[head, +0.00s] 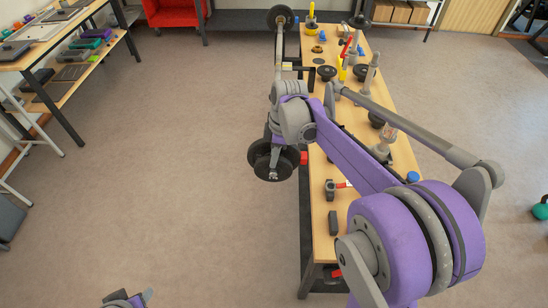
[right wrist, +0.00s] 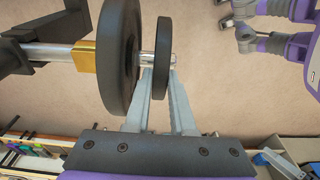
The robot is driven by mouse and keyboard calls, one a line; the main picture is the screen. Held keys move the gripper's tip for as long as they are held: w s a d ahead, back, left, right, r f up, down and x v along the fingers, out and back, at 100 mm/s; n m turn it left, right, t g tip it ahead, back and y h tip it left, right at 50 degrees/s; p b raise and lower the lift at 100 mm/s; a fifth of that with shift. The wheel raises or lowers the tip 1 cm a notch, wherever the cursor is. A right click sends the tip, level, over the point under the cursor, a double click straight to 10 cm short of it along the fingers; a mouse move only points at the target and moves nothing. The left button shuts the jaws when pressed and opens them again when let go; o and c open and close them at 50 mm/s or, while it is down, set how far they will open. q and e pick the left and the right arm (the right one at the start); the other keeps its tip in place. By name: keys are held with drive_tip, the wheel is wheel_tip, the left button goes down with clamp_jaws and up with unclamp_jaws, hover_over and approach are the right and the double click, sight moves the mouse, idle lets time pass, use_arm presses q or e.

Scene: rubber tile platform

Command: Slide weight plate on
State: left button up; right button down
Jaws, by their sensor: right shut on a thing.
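A bar (head: 279,48) runs along the bench's left side, with a black plate (head: 280,17) at its far end. At the near end, a large black plate (right wrist: 119,60) sits on the silver sleeve beside a gold collar (right wrist: 85,56). A smaller black plate (right wrist: 163,62) appears to be around the sleeve's outer end, apart from the large plate. My right gripper (right wrist: 163,80) is shut on the smaller plate, fingers on either side of its lower rim.
The wooden bench (head: 319,215) holds several tools, black discs and small blocks, partly hidden by my right arm. A black bracket (head: 298,70) stands by the bar. A shelf table (head: 45,58) is at the far left. The floor left of the bench is clear.

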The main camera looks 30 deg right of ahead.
drive_tip(key=shift+w+d, duration=0.35)
drive_tip(key=shift+w, duration=0.2)
drive_tip(key=c, duration=0.7)
unclamp_jaws()
drive_tip(key=shift+r, duration=0.1)
use_arm(q)
drive_tip(key=shift+s+a+r, duration=0.1)
drive_tip(key=shift+s, duration=0.05)
drive_tip(key=shift+t, duration=0.3)
drive_tip(key=w+r+p, duration=0.1)
drive_tip(key=r, duration=0.1)
drive_tip(key=w+r+p, duration=0.1)
drive_tip(key=r, duration=0.1)
drive_tip(key=shift+w+p, duration=0.2)
drive_tip(key=shift+p, duration=0.2)
use_arm(e)
drive_tip(key=r, duration=0.4)
drive_tip(key=d+r, duration=0.1)
drive_tip(key=r, duration=0.1)
drive_tip(key=shift+s, duration=0.1)
use_arm(q)
drive_tip(key=shift+s, duration=0.1)
use_arm(e)
drive_tip(key=shift+s+a+f, duration=0.1)
drive_tip(key=shift+s, duration=0.05)
